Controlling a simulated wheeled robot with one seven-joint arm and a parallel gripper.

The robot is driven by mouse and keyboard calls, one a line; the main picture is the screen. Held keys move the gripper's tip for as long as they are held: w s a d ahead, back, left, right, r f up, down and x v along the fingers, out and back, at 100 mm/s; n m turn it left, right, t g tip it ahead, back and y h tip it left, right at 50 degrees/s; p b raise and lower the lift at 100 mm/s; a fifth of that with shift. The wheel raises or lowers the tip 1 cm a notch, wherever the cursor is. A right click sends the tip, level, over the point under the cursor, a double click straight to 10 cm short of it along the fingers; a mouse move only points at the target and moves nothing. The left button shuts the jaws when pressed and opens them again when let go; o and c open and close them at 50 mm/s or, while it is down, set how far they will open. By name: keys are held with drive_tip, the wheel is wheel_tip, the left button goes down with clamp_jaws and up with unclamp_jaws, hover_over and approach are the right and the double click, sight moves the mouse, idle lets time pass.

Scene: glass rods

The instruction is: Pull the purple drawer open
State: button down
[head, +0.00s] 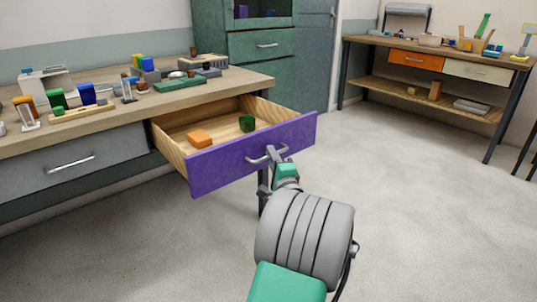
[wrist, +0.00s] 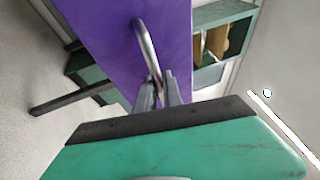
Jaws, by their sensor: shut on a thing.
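The purple drawer (head: 215,171) stands well out from the wooden workbench, and its inside shows. An orange block (head: 199,139) and a dark green block (head: 247,123) lie in it. A metal bar handle (head: 258,158) is on its front. My gripper (head: 277,155) is at the handle, shut on it. In the wrist view the purple front (wrist: 110,35) fills the upper middle, and the handle (wrist: 145,42) runs down between the fingers of my gripper (wrist: 158,88). The fingertips are partly hidden by the handle and the wrist.
A grey drawer (head: 40,176) is shut left of the purple one. Blocks and small parts crowd the workbench top (head: 235,85). A green cabinet (head: 262,62) stands behind. Another bench (head: 370,41) is at the back right. The floor (head: 420,200) on the right is clear.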

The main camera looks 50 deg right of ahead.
drive_tip(key=shift+s+a, duration=0.15)
drive_tip(key=shift+s, duration=0.35)
drive_tip(key=c, duration=1.8)
unclamp_jaws()
drive_tip(key=shift+o, duration=0.2)
drive_tip(key=v, duration=0.7)
drive_tip(key=shift+s+a+p, duration=0.2)
drive_tip(key=shift+s+p, duration=0.1)
drive_tip(key=shift+f, duration=0.15)
